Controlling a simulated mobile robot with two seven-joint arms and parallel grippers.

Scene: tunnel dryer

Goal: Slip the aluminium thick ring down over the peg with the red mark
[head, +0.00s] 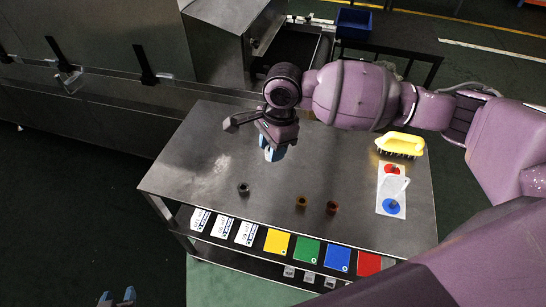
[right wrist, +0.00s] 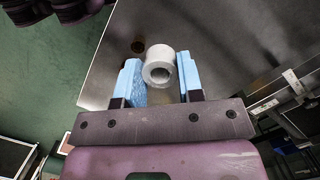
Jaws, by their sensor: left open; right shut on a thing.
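My right gripper (head: 273,152) is shut on the aluminium thick ring (right wrist: 160,68), a pale silver ring held between its blue fingertips in the right wrist view. The gripper is above the left-middle of the steel table; the ring cannot be made out in the head view. The white peg board (head: 382,208) lies at the table's right, with a red mark (head: 391,169) at its far end and a blue mark (head: 391,206) at its near end. The pegs are too small to make out clearly. My left gripper (head: 117,300) is open and empty at the bottom left, off the table.
A dark grey ring (head: 243,188) and two brownish rings (head: 302,202) (head: 332,207) stand near the table's front. A yellow brush (head: 400,146) lies just beyond the peg board. Coloured squares and white labels line the lower shelf. The table's (head: 195,165) left part is clear.

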